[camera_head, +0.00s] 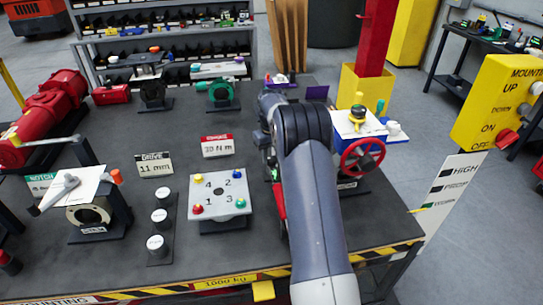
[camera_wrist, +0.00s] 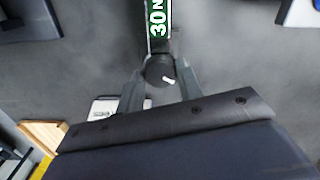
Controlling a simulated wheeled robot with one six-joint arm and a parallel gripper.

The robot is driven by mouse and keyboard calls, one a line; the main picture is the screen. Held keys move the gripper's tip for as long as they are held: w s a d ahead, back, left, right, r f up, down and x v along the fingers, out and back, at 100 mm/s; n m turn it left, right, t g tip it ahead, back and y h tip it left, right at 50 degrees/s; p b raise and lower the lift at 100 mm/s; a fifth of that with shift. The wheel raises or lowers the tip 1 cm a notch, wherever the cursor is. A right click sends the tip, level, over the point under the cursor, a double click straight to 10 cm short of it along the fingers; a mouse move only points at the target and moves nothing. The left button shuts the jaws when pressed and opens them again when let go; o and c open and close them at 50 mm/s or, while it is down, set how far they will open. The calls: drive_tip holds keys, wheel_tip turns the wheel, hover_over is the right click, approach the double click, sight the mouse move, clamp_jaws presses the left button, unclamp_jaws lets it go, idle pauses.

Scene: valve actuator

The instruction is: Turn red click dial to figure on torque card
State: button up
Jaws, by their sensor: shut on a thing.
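The torque card (camera_head: 218,146) stands on the bench in the head view, white with a red header, and seems to read 30 N m. In the wrist view, my gripper (camera_wrist: 160,72) has its two fingers on either side of a dark round knob (camera_wrist: 158,68) with a white mark, and is shut on it. The knob looks dark grey here, not red. A green strip (camera_wrist: 157,18) printed with "30 N" lies just beyond it. In the head view my arm hides the gripper and the knob; a red part (camera_head: 279,204) shows beside the arm.
A plate with numbered coloured knobs (camera_head: 218,197) stands left of my arm. A red handwheel (camera_head: 363,159) stands close on the right. A grey valve unit (camera_head: 92,208) and a DRIVE 11 mm card (camera_head: 155,164) are farther left. The striped bench edge (camera_head: 215,284) is in front.

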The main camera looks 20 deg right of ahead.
sight(271, 159)
drive_tip(key=o, duration=1)
wheel_tip(271, 159, up, 11)
drive_tip(key=b, duration=0.1)
drive_tip(key=shift+f, duration=0.1)
wheel_tip(271, 159, down, 10)
drive_tip(key=shift+f+p, duration=0.15)
drive_tip(key=shift+p, duration=0.4)
drive_tip(key=shift+f, duration=0.3)
drive_tip(key=shift+n, duration=0.3)
